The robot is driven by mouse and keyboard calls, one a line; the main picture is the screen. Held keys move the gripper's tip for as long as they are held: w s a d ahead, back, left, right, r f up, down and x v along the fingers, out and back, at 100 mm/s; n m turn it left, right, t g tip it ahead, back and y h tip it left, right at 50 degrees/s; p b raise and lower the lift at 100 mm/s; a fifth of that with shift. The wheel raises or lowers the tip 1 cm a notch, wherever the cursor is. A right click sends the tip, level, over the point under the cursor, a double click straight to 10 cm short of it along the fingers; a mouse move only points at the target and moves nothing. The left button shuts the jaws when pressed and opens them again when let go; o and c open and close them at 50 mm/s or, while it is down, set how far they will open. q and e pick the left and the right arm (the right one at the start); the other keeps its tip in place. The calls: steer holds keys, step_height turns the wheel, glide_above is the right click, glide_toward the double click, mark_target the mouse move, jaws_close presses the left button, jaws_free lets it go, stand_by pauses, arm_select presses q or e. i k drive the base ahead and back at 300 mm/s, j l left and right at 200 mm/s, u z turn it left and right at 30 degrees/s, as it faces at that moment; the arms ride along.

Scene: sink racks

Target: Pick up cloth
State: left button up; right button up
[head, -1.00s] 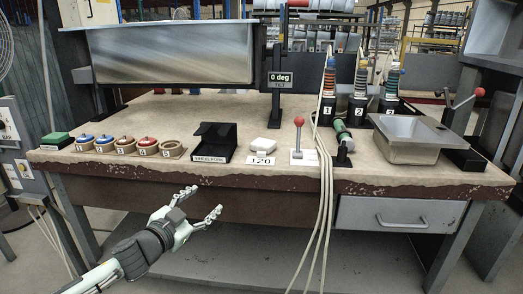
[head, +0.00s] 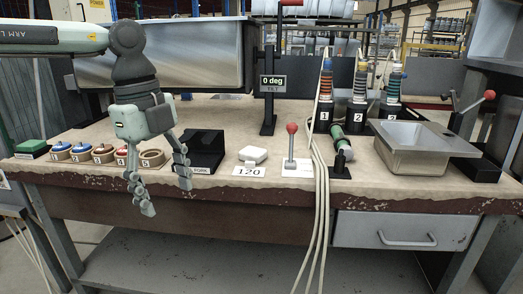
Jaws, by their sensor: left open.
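A small white pad-like piece (head: 253,154) sits on the bench behind a label reading "120". It may be the cloth, but I cannot tell its material. No other cloth shows plainly. My left gripper (head: 165,194) hangs with its fingers pointing down at the bench's front edge, left of the white piece and apart from it. Its fingers are spread and nothing is between them. It partly covers the numbered round holders and the black box's left side. My right gripper is not in view.
An open black box (head: 206,150) stands between my left gripper and the white piece. A red-knobbed lever (head: 292,140) stands just right of it, near hanging cables (head: 322,215). A metal basin (head: 420,150) is at right. Round numbered holders (head: 103,153) line the left.

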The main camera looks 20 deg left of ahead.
mark_target(257, 155)
steer(key=i, duration=1.2)
